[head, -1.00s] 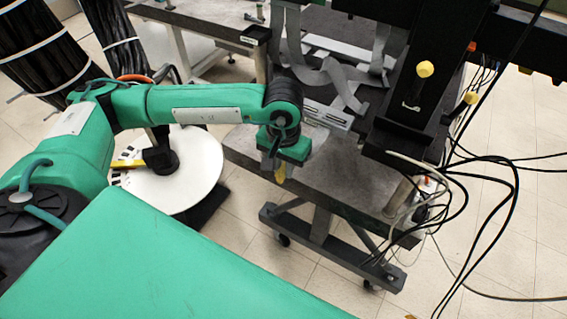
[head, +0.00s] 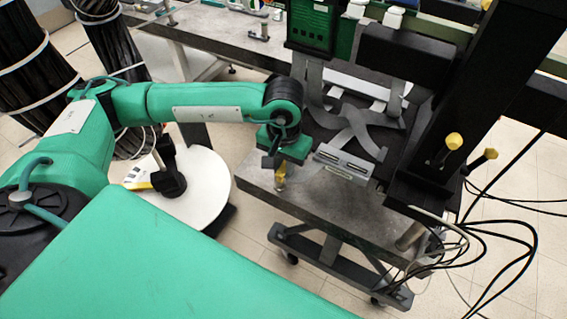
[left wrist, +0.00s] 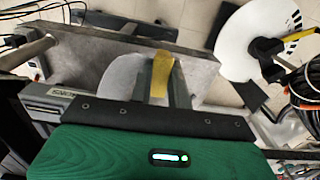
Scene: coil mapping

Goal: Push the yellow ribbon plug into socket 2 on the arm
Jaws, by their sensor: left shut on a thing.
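My left gripper (head: 279,166) is shut on the yellow ribbon plug (head: 281,180), which points down over the near left part of the grey table. In the left wrist view the yellow plug (left wrist: 161,72) sits between the two grey fingers. A grey block with two dark slots (head: 343,163) lies on the table just right of the gripper, apart from the plug. Part of a grey block also shows in the left wrist view (left wrist: 52,96). Which slot is socket 2 cannot be read. My right gripper is not in view.
Loose grey ribbons (head: 362,128) lie behind the slotted block. A black upright frame with yellow knobs (head: 453,141) stands to the right, with hanging black cables (head: 500,235). A round white plate (head: 205,185) is at left. The table's front surface (head: 345,205) is clear.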

